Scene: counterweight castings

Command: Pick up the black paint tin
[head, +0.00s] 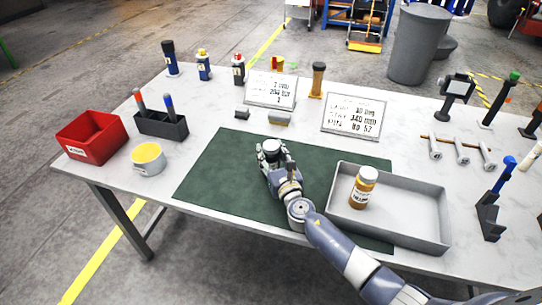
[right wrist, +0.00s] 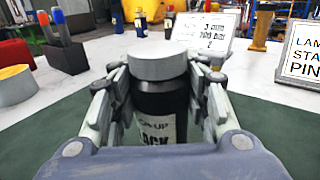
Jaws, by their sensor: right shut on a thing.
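The black paint tin is a dark jar with a grey lid and a pale label partly reading "UP" and "CK". It stands upright between the fingers in the right wrist view (right wrist: 162,100). My right gripper (head: 272,156) is shut on it, with a finger against each side. In the head view the gripper hides most of the tin, and its base is hidden, so I cannot tell whether it touches the green mat (head: 222,170). My left gripper is not in view.
A grey tray (head: 425,232) holding an amber jar (head: 363,187) lies right of my right arm. A yellow-topped tin (head: 148,159), red bin (head: 92,136) and pen holder (head: 161,125) stand at left. Signs (head: 355,117) and small blocks (head: 280,119) lie behind. The mat's left part is clear.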

